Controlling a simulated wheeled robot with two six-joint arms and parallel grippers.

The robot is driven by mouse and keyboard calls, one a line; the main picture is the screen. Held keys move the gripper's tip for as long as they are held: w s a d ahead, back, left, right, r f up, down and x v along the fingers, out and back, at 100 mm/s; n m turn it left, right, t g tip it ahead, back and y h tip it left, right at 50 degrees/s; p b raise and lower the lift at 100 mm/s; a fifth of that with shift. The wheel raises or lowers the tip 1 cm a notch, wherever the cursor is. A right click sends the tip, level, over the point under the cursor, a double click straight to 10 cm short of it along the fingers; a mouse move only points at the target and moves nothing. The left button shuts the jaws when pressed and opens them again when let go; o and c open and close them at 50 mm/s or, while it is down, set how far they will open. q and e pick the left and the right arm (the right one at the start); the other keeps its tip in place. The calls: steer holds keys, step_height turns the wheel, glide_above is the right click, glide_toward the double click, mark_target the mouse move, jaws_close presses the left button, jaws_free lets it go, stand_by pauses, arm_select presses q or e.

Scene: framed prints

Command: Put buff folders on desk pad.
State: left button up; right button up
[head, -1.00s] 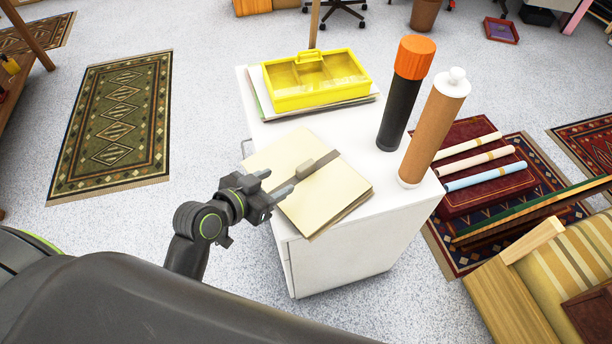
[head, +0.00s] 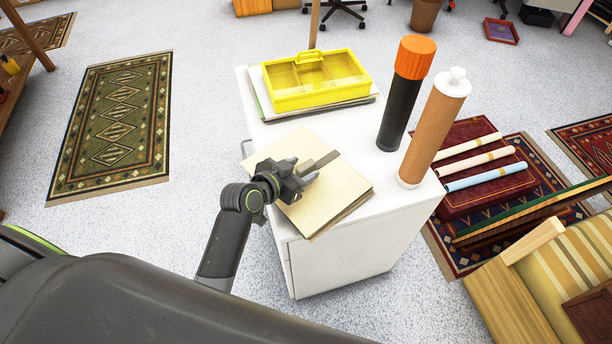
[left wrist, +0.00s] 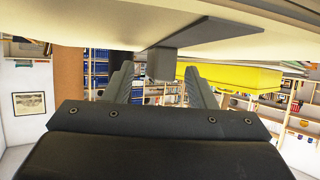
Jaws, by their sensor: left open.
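The buff folders (head: 335,196) lie in a flat stack on top of a white cabinet, with a grey-brown strap and tab across them. My left gripper (head: 304,170) is open at the strap on the near left part of the stack. In the left wrist view, the open fingers (left wrist: 160,84) point at a dark block (left wrist: 161,64) hanging from a strap on the pale folder surface (left wrist: 120,25). The block sits between and beyond the fingertips; I cannot tell whether they touch it. I cannot make out a desk pad. My right gripper is not in view.
A yellow divided caddy (head: 315,82) sits on flat sheets at the back of the white cabinet (head: 340,262). A black tube with an orange cap (head: 404,95) and a brown tube (head: 432,130) stand upright to the right. Rolled prints (head: 485,165) lie beyond.

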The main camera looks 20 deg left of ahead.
arm_select(q)
steer(key=shift+c, duration=0.3)
jaws_close()
stand_by(1.0)
steer(key=shift+r, duration=0.1)
